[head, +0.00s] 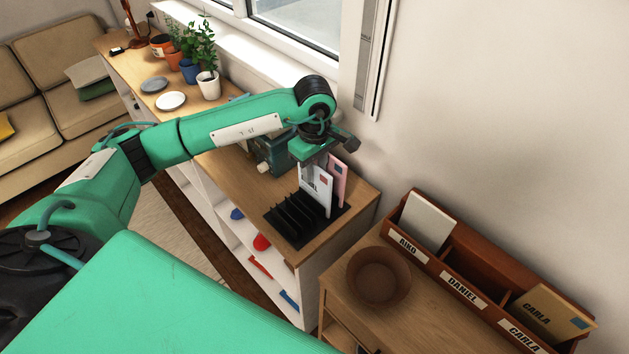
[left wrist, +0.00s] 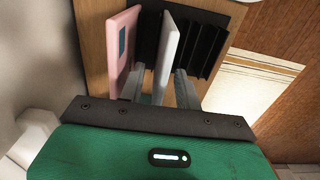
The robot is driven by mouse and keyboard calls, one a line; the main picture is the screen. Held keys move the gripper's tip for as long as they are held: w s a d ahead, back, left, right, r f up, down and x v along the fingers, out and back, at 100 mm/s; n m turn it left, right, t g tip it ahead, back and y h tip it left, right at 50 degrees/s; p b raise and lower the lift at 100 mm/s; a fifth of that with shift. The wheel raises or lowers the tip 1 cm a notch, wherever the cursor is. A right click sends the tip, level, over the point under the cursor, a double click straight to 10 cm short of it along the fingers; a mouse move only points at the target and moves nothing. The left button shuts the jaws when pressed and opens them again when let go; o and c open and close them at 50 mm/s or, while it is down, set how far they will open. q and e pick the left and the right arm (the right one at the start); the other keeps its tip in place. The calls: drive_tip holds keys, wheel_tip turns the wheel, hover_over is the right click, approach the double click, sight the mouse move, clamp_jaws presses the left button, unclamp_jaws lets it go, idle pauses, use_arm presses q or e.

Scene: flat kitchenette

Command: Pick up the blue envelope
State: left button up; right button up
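A pale, bluish-white envelope (head: 322,192) stands upright in a black slotted rack (head: 293,222) on the wooden shelf top; it is the only bluish one I see. A pink envelope (head: 340,178) stands beside it, towards the wall. My left gripper (head: 308,168) points down at the rack from above. In the left wrist view its fingers (left wrist: 159,80) are apart, one on each side of the pale envelope (left wrist: 167,50), with gaps visible. The pink envelope (left wrist: 122,45) is outside the left finger. My right gripper is not in view.
A brown sorter labelled AIKO, DANIEL and CARLA (head: 470,290) stands by the wall at right, with a white envelope (head: 426,221) and a tan one (head: 545,312) in it. A brown bowl (head: 379,278) is in front. A dark green box (head: 271,153) stands behind the rack.

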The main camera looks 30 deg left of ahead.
use_arm(q)
drive_tip(key=shift+s+f, duration=0.1)
drive_tip(key=shift+f, duration=0.65)
clamp_jaws()
drive_tip(key=shift+r, duration=0.1)
